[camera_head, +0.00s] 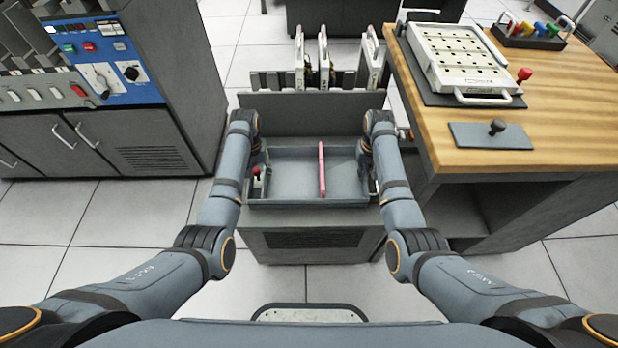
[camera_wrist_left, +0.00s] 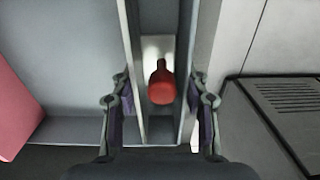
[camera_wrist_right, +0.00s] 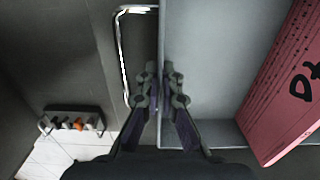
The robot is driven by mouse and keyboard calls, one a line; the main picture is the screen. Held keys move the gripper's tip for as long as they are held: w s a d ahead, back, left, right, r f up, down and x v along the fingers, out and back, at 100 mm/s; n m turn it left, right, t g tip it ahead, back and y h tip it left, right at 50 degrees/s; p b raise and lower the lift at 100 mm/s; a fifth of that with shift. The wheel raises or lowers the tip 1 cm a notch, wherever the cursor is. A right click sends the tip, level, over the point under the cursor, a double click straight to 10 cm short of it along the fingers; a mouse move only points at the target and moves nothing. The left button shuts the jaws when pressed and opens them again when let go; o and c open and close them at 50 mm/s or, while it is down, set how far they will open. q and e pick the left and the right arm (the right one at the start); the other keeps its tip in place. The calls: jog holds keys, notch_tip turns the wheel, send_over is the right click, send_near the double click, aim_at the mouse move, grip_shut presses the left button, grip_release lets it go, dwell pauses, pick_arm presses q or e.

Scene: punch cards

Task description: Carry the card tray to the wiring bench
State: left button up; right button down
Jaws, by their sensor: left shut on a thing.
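The card tray (camera_head: 290,172), a shallow grey box, sits on a grey cabinet at the centre of the head view. A pink card deck (camera_head: 322,170) stands on edge inside it; its marked face shows in the right wrist view (camera_wrist_right: 290,90). My left gripper (camera_head: 260,165) is shut across the tray's left side, with a red knob (camera_wrist_left: 161,86) between the fingers. My right gripper (camera_head: 367,163) is at the right side; its fingers (camera_wrist_right: 161,95) are closed on the thin wall in the right wrist view. The wooden-topped wiring bench (camera_head: 435,130) is at the right.
On the bench lie a white socketed panel (camera_head: 465,55), a grey plate with a black knob (camera_head: 492,135) and a rack of coloured tools (camera_head: 530,35). A rack with upright white frames (camera_head: 300,65) stands behind the tray. A blue-panelled machine (camera_head: 105,60) is at left.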

pick_arm(q)
jog(key=shift+d, duration=0.2)
grip_shut()
pick_arm(e)
jog(key=shift+a, duration=0.25)
pick_arm(q)
jog(key=shift+d, duration=0.1)
pick_arm(e)
jog(key=shift+a+r, duration=0.1)
jog(key=shift+r, duration=0.05)
